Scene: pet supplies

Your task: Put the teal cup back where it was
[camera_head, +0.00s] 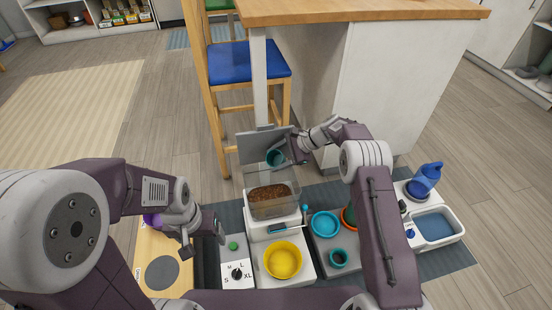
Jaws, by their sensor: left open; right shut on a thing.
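A grey lid (250,145) stands raised behind the bin. My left gripper (205,240) is open and empty, left of the bin, near the dial panel.
A yellow bowl (283,262) stands in front of the bin. A teal bowl (325,224) and an orange bowl (347,218) are right of it. A size dial (237,275) is at front left. A blue bottle (427,178) and water basin (436,226) are far right. A blue-seated chair (249,62) stands behind.

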